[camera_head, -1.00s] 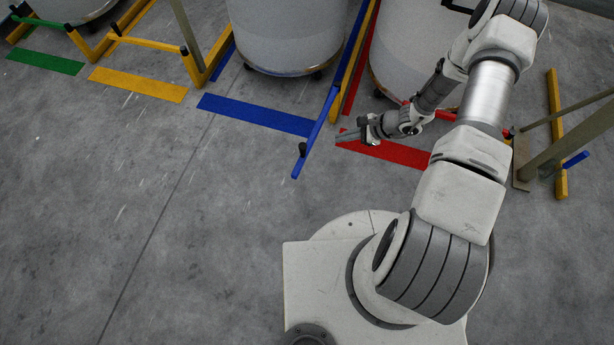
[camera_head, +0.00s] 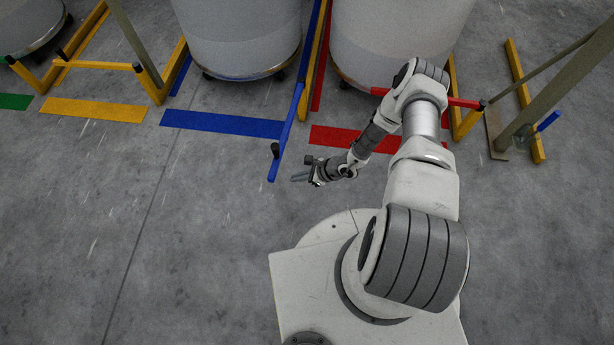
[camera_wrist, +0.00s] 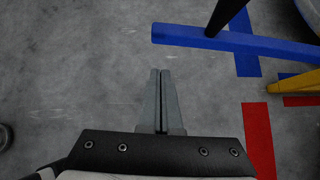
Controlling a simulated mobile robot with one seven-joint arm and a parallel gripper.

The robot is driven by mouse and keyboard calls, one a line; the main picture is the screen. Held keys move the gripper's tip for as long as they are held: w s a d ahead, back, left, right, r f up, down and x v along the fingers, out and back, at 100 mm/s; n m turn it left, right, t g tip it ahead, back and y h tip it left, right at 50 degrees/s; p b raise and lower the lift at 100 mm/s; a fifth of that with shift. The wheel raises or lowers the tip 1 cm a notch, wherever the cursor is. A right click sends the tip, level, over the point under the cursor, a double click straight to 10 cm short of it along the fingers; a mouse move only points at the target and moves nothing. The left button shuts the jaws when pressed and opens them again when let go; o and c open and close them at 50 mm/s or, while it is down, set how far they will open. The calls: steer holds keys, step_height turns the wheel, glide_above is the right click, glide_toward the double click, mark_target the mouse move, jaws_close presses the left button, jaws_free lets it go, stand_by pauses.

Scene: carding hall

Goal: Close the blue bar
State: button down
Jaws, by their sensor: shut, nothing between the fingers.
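The blue bar (camera_head: 287,135) juts out from the frame beside the bins toward my base, standing open at an angle to the blue floor strip (camera_head: 222,123). A black upright handle (camera_head: 275,150) stands near its free end. In the wrist view the bar (camera_wrist: 240,42) crosses the upper right, with its handle (camera_wrist: 224,15) rising from it. My gripper (camera_head: 299,178) is just right of the bar's free end in the head view, apart from it. In the wrist view its fingers (camera_wrist: 160,75) are together and empty, with the bar's end ahead of them.
Large grey bins (camera_head: 240,35) stand behind the blue strip and behind the red bar (camera_head: 455,101). A red strip (camera_head: 340,137) lies right of the blue bar. A yellow-footed metal frame (camera_head: 525,110) stands at the right.

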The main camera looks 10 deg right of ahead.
steer(key=shift+w+a+f+b, duration=0.2)
steer(key=shift+w+a, duration=0.2)
steer(key=shift+a, duration=0.4)
steer(key=shift+w+a+f+b, duration=0.25)
steer(key=shift+w+a, duration=0.1)
steer(key=shift+a, duration=0.45)
steer(key=shift+w+a+f+b, duration=0.2)
steer(key=shift+w+a, duration=0.2)
steer(key=shift+a, duration=0.4)
steer(key=shift+a, duration=0.1)
